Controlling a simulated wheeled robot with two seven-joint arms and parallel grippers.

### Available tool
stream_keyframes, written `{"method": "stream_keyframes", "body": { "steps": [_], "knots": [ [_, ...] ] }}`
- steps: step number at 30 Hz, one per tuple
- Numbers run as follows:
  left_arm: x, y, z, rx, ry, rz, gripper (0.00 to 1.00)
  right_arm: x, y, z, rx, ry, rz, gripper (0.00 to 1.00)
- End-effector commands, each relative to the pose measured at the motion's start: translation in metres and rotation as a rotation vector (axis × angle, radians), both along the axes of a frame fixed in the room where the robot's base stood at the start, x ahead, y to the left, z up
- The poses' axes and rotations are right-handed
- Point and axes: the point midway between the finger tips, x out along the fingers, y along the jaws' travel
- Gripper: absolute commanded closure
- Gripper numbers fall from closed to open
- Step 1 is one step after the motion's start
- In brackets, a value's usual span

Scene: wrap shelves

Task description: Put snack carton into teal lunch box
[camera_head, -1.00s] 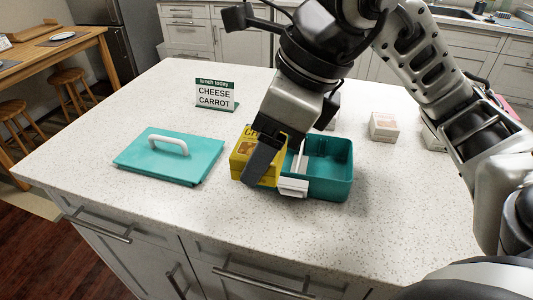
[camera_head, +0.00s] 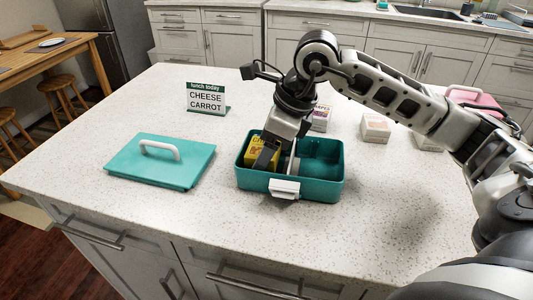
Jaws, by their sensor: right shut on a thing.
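The teal lunch box (camera_head: 318,190) stands open on the counter, with a white divider (camera_head: 293,158) inside and a white latch (camera_head: 284,188) on its front. The yellow snack carton (camera_head: 253,148) is inside the left compartment, partly hidden by the box wall and my gripper. My right gripper (camera_head: 265,160) reaches down into that compartment from above and is shut on the carton. The teal lid (camera_head: 160,165) with a white handle lies flat to the left of the box. My left gripper is not in view.
A sign (camera_head: 207,98) reading "lunch today CHEESE CARROT" stands behind the lid. Small cartons (camera_head: 375,128) stand behind and to the right of the box. A pink box (camera_head: 475,97) is at the far right. The front counter is clear.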

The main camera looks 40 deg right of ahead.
Motion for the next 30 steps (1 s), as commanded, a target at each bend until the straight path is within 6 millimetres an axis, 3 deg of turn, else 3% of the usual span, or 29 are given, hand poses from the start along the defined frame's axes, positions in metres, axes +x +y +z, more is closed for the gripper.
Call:
{"method": "stream_keyframes", "body": {
  "steps": [4, 16, 17, 18, 30],
  "knots": [
    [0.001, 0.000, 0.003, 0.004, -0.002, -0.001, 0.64, -0.001, 0.001, -0.017, 0.001, 0.002, 0.002, 0.58],
    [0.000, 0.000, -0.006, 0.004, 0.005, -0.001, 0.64, -0.001, 0.001, -0.024, 0.002, -0.003, 0.002, 0.58],
    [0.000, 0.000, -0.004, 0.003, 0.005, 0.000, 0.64, -0.001, 0.001, -0.022, 0.001, -0.002, 0.002, 0.30],
    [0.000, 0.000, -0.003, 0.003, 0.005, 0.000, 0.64, -0.001, 0.001, -0.022, 0.001, -0.002, 0.002, 0.26],
    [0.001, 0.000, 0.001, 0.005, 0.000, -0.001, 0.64, -0.002, -0.001, -0.012, 0.002, -0.004, 0.001, 0.26]
  ]
}}
